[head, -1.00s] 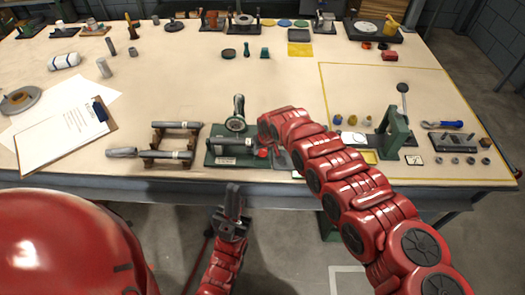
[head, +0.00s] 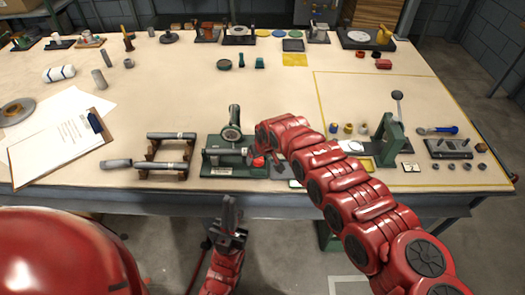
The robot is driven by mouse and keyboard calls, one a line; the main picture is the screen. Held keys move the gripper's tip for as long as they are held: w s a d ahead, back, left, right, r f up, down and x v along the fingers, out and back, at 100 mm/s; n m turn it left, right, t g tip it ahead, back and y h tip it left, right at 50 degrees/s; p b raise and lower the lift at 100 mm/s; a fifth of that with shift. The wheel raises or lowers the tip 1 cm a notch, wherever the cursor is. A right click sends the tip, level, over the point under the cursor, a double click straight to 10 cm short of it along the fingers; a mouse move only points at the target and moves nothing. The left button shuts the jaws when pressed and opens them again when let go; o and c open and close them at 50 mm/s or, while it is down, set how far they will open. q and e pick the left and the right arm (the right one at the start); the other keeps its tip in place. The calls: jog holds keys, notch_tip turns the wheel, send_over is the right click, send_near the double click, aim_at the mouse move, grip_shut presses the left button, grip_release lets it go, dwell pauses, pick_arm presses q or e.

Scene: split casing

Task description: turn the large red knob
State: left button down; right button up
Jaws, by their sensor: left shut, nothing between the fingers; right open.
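The large red knob (head: 258,162) is at the right end of a green bench device (head: 233,170) near the table's front edge. The device carries a grey cylinder (head: 223,152) and a round dial (head: 231,133) on an upright. My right gripper (head: 273,162) is just right of the knob, pointing down beside it. It is open, but my red wrist hides most of it, and I cannot tell whether its fingers touch the knob. My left gripper (head: 229,208) is shut and empty, pointing up in front of the table edge, below the device.
A wooden rack (head: 166,160) with grey rods stands left of the device, with a clipboard (head: 60,140) farther left. A green lever press (head: 385,140) and a dark block with a blue-handled tool (head: 437,130) are at right. The middle of the table is mostly clear.

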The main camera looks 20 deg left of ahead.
jog(key=p+v, duration=1.4)
jog(key=v, duration=0.3)
jog(key=shift+a, duration=0.1)
